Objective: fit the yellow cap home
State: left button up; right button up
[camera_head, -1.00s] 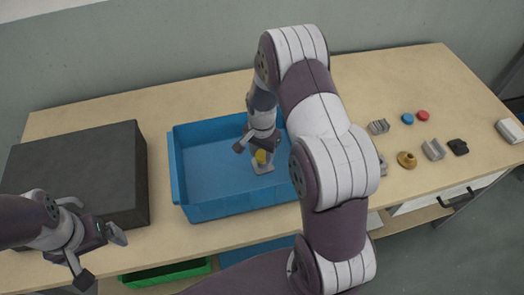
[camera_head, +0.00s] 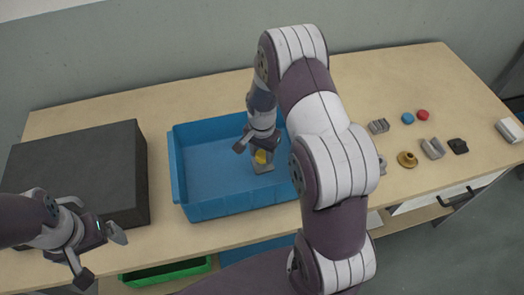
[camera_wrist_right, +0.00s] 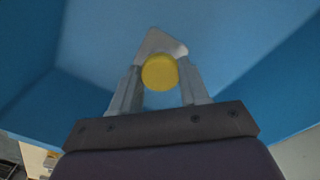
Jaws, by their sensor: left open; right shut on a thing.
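My right gripper (camera_head: 259,150) reaches down into the blue bin (camera_head: 235,205) and is shut on the yellow cap (camera_head: 261,157). In the right wrist view the round yellow cap (camera_wrist_right: 159,72) sits between the two grey fingers. A small grey block (camera_head: 264,169) is on the bin floor right under the cap; part of it shows beyond the cap in the right wrist view (camera_wrist_right: 160,43). I cannot tell whether cap and block touch. My left gripper (camera_head: 101,258) is open and empty at the table's front left, in front of the dark box.
A large dark box (camera_head: 75,175) stands left of the bin. Several small parts lie on the right of the table, among them a brass flanged piece (camera_head: 407,160), a blue disc (camera_head: 408,118) and a red disc (camera_head: 423,115). A green bin (camera_head: 165,272) is below the table's front edge.

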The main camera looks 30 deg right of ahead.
jog(key=shift+f, duration=0.8)
dwell(2.2)
jog(key=o, duration=1.1)
notch_tip(320, 180, up, 13)
jog(key=shift+f+b, duration=0.15)
jog(key=shift+b, duration=0.3)
